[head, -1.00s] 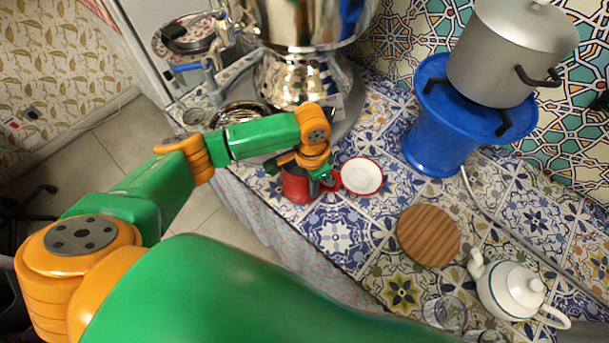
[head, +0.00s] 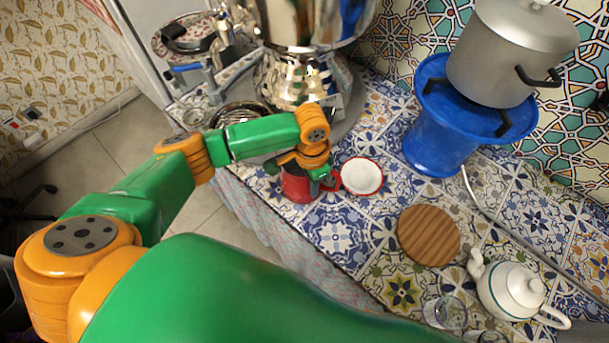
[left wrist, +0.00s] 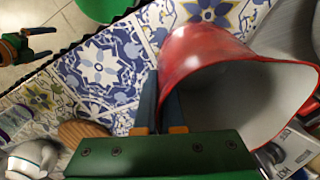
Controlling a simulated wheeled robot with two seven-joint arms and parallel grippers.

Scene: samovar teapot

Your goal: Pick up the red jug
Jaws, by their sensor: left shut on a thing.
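The red jug (head: 296,186), white inside, is at the table's front edge below the samovar. My left gripper (head: 326,178) is at its right side, by the handle, and partly covers it. In the left wrist view the jug (left wrist: 200,52) fills the right side with its wide mouth towards the camera. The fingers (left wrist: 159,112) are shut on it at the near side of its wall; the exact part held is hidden. I cannot tell whether its base touches the table. My right gripper (left wrist: 42,44) shows at the far left of the wrist view, open and empty.
A white saucer with a red rim (head: 362,176) sits close right of the jug. The samovar (head: 290,80) stands just behind. A wooden board (head: 428,236), a white teapot (head: 512,290), a glass (head: 446,312) and a blue stand (head: 436,145) with a pot (head: 508,55) are further right.

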